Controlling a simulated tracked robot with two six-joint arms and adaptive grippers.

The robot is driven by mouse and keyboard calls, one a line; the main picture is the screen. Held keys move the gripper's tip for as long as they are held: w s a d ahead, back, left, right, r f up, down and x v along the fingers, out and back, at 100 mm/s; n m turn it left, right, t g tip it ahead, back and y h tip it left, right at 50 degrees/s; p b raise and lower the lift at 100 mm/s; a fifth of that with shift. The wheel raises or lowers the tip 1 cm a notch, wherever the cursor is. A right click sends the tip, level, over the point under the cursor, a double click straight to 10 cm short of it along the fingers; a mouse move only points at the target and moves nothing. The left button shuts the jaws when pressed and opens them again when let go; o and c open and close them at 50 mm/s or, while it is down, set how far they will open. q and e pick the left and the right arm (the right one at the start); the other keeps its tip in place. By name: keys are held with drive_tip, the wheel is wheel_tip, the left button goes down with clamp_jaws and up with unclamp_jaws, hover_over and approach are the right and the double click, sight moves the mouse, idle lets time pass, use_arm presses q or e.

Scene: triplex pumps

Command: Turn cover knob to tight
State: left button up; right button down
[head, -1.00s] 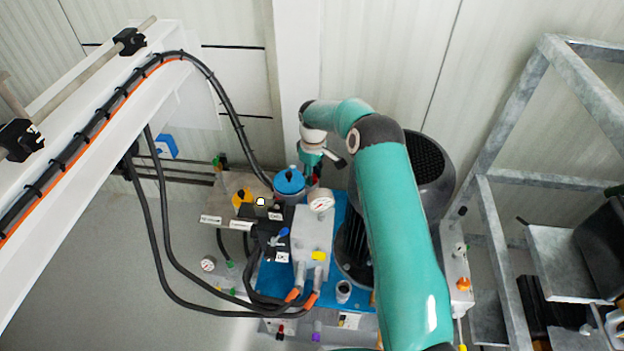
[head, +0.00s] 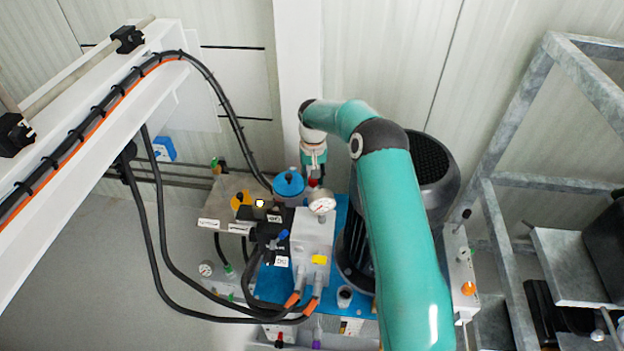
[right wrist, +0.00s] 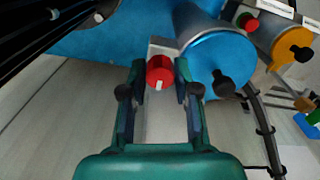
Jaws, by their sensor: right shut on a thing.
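A red knob (right wrist: 160,72) with a white mark on its lower edge sits between the two fingertips of my right gripper (right wrist: 160,84) in the right wrist view. The gripper is shut on it, one finger on each side. In the head view my right gripper (head: 314,171) points down at the red knob (head: 313,183), which is mostly hidden under it. A blue round cover (right wrist: 216,64) with a black knob (right wrist: 222,83) is just right of the red knob in the right wrist view. The blue cover also shows in the head view (head: 288,182). My left gripper is not in view.
A white pressure gauge (head: 322,201) stands close below the gripper in the head view. A dark motor (head: 428,175) is behind my right arm. Black hoses (head: 160,240) hang at the left, and a grey metal frame (head: 515,120) stands at the right.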

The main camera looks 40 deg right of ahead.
drive_tip(key=shift+m, duration=0.4)
drive_tip(key=c, duration=0.8)
unclamp_jaws()
drive_tip(key=shift+c, duration=0.2)
drive_tip(key=shift+r, duration=0.15)
wheel_tip(320, 180, up, 12)
drive_tip(key=shift+f, duration=0.2)
